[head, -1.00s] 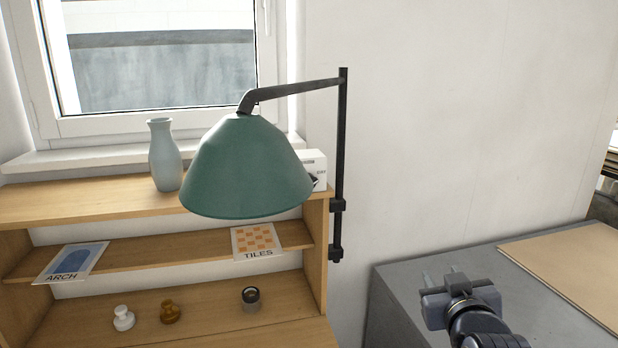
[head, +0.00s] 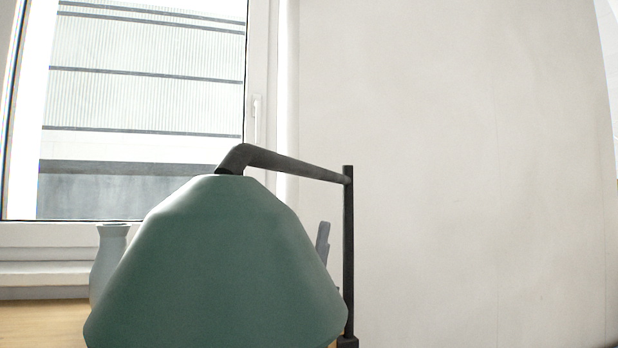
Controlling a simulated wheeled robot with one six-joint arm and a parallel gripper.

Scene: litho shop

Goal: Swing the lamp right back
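The lamp's green shade (head: 215,265) fills the lower middle of the head view, its bottom edge partly cut off by the frame. Its dark arm (head: 295,165) runs from the shade's top rightwards to a thin black upright post (head: 348,250). A small grey piece that looks like a finger of my gripper (head: 323,240) shows just past the shade's right side, left of the post. The rest of my gripper is hidden behind the shade. I cannot tell whether it touches the lamp or how far its fingers are apart.
A pale blue-grey vase (head: 110,255) stands left of the shade, partly covered by it, above a wooden shelf (head: 40,325). The window (head: 140,100) is behind. The white wall (head: 470,180) right of the post is bare.

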